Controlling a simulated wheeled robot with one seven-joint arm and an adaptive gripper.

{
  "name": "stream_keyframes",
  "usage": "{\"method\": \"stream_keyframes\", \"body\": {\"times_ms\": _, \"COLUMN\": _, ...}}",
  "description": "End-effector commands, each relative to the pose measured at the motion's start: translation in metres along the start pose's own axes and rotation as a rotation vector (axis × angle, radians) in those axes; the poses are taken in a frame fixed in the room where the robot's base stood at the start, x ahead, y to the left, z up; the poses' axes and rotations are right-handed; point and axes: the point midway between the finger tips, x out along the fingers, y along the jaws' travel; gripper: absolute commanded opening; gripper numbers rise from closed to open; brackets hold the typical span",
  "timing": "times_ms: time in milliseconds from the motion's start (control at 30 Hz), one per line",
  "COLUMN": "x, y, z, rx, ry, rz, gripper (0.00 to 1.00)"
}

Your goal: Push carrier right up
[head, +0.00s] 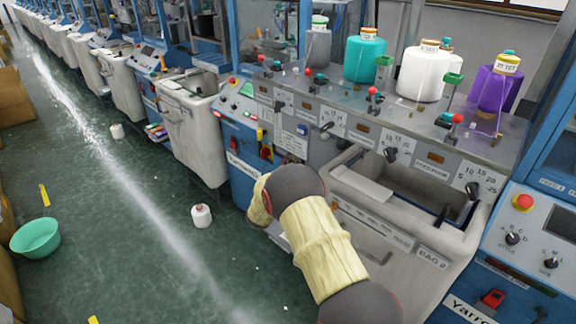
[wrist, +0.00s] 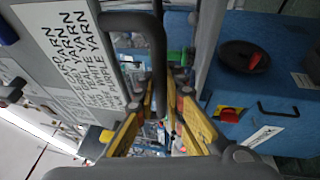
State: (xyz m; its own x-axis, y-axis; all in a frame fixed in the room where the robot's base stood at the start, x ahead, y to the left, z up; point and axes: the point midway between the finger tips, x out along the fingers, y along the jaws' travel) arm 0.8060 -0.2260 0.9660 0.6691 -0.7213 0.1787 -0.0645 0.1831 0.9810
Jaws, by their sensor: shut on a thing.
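In the wrist view my gripper (wrist: 162,88) has yellow finger pads closed on the lower end of a dark bent handle (wrist: 159,45). I cannot tell for certain whether this handle belongs to the carrier, and no part is clearly marked as one. In the head view my arm reaches to the machine front (head: 240,140), and its links hide the gripper and the handle.
A grey bin marked BAG 2 (head: 432,258) stands right of my arm. Yarn cones, including a white one (head: 419,75), stand on the machine top. A small white cone (head: 201,215) and a green basin (head: 36,237) are on the floor. The aisle is otherwise mostly clear.

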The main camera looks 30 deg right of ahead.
Motion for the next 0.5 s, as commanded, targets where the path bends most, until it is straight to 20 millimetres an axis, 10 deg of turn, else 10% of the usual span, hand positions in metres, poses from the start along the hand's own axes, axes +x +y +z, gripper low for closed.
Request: {"method": "stream_keyframes", "body": {"times_ms": 500, "x": 0.022, "y": 0.112, "z": 0.007, "rx": 0.009, "ry": -0.002, "rz": 0.013, "gripper": 0.00}}
